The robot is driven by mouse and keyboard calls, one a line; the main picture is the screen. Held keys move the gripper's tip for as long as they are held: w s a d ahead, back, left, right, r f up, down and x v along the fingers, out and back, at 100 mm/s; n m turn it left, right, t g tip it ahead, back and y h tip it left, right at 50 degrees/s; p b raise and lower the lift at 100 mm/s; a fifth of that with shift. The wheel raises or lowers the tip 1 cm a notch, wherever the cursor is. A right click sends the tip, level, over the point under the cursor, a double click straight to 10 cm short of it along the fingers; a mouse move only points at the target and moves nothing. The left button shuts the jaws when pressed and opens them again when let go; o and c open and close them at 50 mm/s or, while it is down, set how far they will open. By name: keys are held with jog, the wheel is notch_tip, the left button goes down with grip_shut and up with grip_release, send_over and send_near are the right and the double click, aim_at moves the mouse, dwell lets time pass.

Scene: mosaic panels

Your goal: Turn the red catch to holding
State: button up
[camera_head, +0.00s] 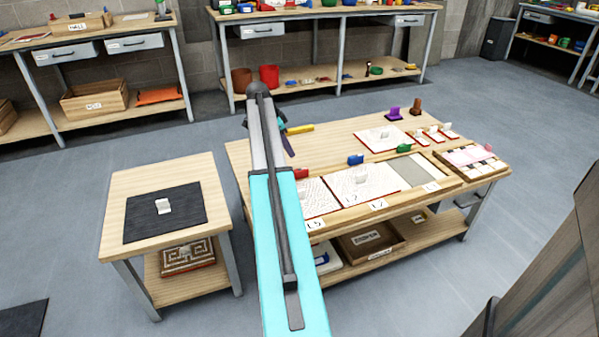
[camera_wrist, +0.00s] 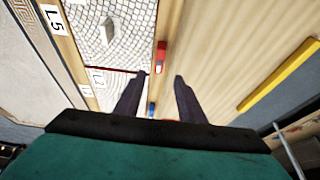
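The red catch (camera_wrist: 161,57) sits on the wooden strip beside the back edge of the white mosaic panel labelled L5 (camera_wrist: 85,45). In the wrist view its long side runs along that edge, and it does not visibly reach over the panel. It also shows in the head view (camera_head: 301,173), partly behind my arm. My gripper (camera_wrist: 162,76) is open and empty, its two dark fingertips apart on either side of the line to the catch. I cannot tell its height above the catch. In the head view my gripper (camera_head: 289,148) is small above the bench's left part.
A blue catch (camera_head: 355,159) and a green catch (camera_head: 404,148) stand along the same strip. A yellow bar (camera_head: 300,128) lies behind on the bench (camera_head: 340,130). Purple (camera_head: 393,113) and brown (camera_head: 416,106) pieces stand at the back. The wood behind the red catch is mostly clear.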

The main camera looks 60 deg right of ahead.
aim_at(300, 169)
jog(key=b+x, duration=0.1)
jog(key=x, duration=1.2)
jog(key=shift+f, duration=0.25)
